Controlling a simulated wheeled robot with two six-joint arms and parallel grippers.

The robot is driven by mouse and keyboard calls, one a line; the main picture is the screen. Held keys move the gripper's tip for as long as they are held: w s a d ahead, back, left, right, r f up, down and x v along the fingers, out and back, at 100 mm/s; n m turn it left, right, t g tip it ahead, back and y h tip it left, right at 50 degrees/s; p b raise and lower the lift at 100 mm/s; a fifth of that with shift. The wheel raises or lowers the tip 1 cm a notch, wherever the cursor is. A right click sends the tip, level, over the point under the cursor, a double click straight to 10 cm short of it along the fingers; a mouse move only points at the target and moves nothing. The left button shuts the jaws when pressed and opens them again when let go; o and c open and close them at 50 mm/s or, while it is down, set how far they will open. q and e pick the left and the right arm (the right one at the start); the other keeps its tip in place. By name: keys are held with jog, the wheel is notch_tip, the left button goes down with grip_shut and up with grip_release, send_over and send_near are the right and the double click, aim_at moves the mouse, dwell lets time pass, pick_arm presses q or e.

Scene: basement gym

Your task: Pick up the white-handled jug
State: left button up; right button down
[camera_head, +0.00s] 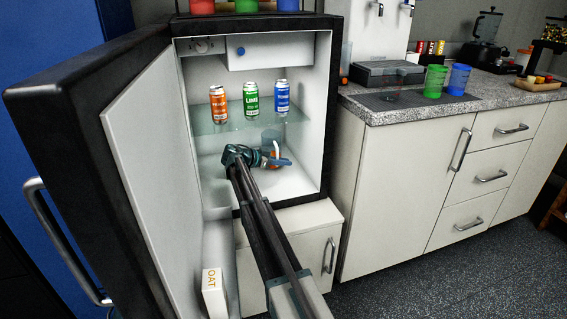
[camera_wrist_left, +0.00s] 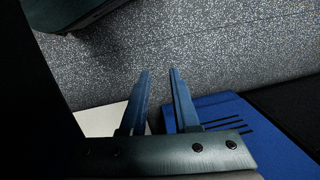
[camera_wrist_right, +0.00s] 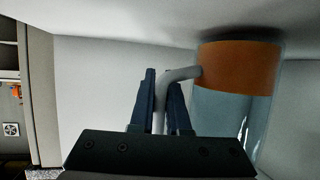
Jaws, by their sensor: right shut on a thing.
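The jug (camera_head: 275,150) stands on the fridge's lower floor under the glass shelf, largely hidden behind my right gripper (camera_head: 283,161). In the right wrist view the jug (camera_wrist_right: 235,115) shows a clear body, an orange band and a pale handle (camera_wrist_right: 178,76). My right gripper (camera_wrist_right: 161,82) is shut on that handle, with its blue fingers on either side of it. My left gripper (camera_wrist_left: 160,73) shows only in its wrist view, open and empty above speckled grey floor.
The fridge door (camera_head: 155,140) stands open at left, with an oat carton (camera_head: 213,292) low beside it. Orange, lime and blue cans (camera_head: 251,100) stand on the glass shelf (camera_head: 240,120) above my right gripper. A counter (camera_head: 390,110) with cups is at right.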

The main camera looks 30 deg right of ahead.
jog(key=shift+r+p, duration=1.15)
jog(key=shift+r, duration=0.25)
jog(key=shift+s, duration=0.25)
jog(key=s+a, duration=0.2)
jog(key=s, duration=0.6)
jog(key=s+a, duration=0.2)
jog(key=s, duration=0.7)
jog(key=shift+a, duration=0.25)
